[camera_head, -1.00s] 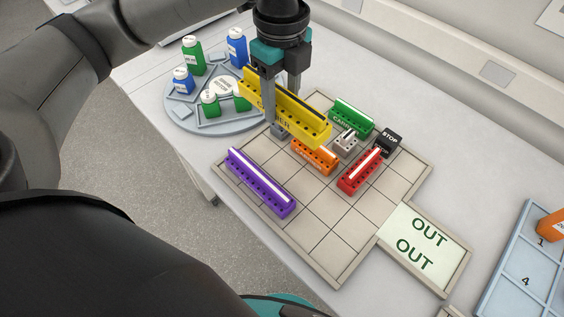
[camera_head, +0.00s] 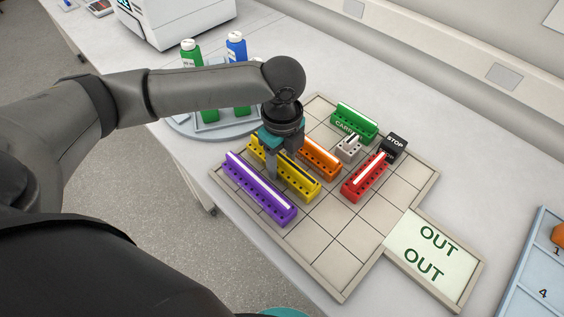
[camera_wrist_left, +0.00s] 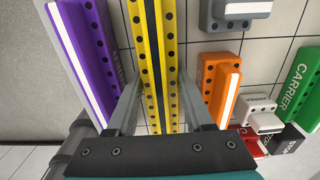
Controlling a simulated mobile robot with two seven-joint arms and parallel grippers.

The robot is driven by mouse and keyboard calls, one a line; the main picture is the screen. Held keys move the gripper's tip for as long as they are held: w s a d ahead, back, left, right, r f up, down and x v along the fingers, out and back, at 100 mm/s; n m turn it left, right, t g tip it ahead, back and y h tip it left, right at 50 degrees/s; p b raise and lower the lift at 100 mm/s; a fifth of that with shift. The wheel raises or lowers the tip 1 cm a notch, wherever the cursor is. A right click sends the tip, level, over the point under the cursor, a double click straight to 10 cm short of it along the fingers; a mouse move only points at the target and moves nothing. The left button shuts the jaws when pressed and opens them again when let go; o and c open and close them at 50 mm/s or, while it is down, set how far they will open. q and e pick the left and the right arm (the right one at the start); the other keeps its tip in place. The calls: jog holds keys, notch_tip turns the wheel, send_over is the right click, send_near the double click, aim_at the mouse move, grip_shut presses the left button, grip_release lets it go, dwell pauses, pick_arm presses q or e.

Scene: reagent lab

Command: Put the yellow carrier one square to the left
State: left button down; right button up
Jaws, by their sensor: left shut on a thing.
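The yellow carrier (camera_head: 301,184) is a long block with a row of holes, low at the board between the purple carrier (camera_head: 258,189) and the orange carrier (camera_head: 320,158). My left gripper (camera_head: 284,168) is shut on it from above. In the left wrist view the yellow carrier (camera_wrist_left: 152,60) runs between the two fingers, with the purple carrier (camera_wrist_left: 84,55) on the left and the orange carrier (camera_wrist_left: 220,88) on the right. The gripper hides part of the yellow carrier, and I cannot tell whether its underside touches the board. My right gripper is not in view.
The gridded board (camera_head: 335,235) also holds a red carrier (camera_head: 364,178), a green carrier (camera_head: 354,122), a small grey piece (camera_head: 347,150) and a black STOP block (camera_head: 394,146). An OUT tray (camera_head: 432,255) adjoins the board. Front squares are bare. A round bottle tray (camera_head: 190,126) stands behind my arm.

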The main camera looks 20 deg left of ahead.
aim_at(282, 156)
pick_arm(q)
jog(key=shift+f, duration=0.1)
jog(key=shift+c, duration=1.4)
grip_release()
notch_tip(282, 156, up, 12)
jog(key=p, duration=0.2)
jog(key=shift+p, duration=0.3)
